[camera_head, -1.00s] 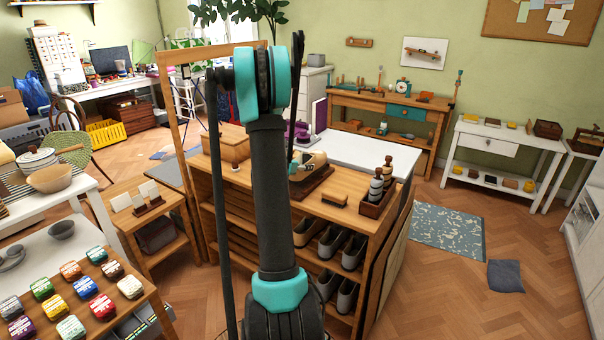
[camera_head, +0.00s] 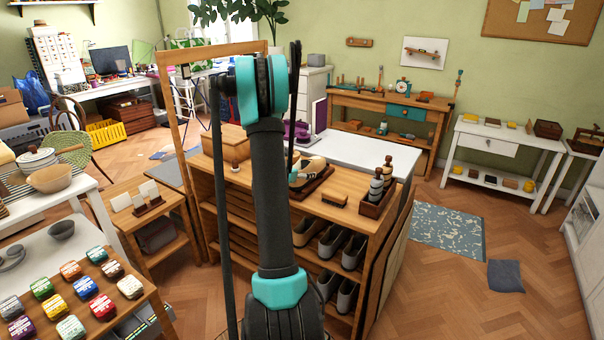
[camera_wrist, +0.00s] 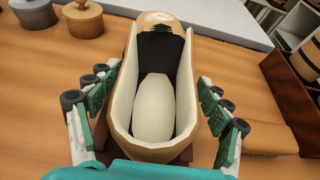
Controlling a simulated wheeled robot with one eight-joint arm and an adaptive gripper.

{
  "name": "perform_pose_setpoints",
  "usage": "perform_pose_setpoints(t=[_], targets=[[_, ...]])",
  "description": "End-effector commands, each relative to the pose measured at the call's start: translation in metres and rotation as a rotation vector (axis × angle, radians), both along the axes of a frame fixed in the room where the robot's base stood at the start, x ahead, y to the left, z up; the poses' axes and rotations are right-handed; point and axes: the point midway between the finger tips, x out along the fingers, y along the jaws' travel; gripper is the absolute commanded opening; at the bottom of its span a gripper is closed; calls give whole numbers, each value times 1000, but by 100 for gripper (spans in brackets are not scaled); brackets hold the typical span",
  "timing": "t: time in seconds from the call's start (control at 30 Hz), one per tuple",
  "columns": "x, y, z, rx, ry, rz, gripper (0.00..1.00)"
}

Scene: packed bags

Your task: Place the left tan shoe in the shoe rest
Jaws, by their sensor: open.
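The tan shoe (camera_head: 308,172) is on top of the wooden cabinet, at the dark wooden shoe rest (camera_head: 316,188). In the wrist view the tan shoe (camera_wrist: 180,122) points away from me, its pale insole and dark tongue facing up. My gripper (camera_wrist: 155,90) is open, with one green-padded finger on each side of the shoe's heel half. Small gaps show beside the shoe. The shoe rest is mostly hidden under the shoe in the wrist view. In the head view my arm hides most of the gripper.
A dark caddy with bottles (camera_head: 377,197) stands right of the shoe, with a brush (camera_head: 334,200) nearer. A wooden box (camera_head: 226,140) and small round pots (camera_wrist: 80,18) are to the left. Other shoes (camera_head: 342,248) fill the shelves below. A white top (camera_head: 360,155) lies behind.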

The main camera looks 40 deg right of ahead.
Motion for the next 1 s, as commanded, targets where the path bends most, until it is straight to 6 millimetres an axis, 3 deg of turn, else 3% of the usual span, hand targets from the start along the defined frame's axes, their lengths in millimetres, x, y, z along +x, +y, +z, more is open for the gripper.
perform_pose_setpoints(t=[0.17,0.5,0.77,0.87,1.0], targets=[[-6,17,8,-1,1,3,79],[-30,75,34,-1,1,5,79],[-40,99,44,0,-1,2,79],[-45,108,46,34,-36,-11,79],[-64,139,44,208,-200,-84,79]])
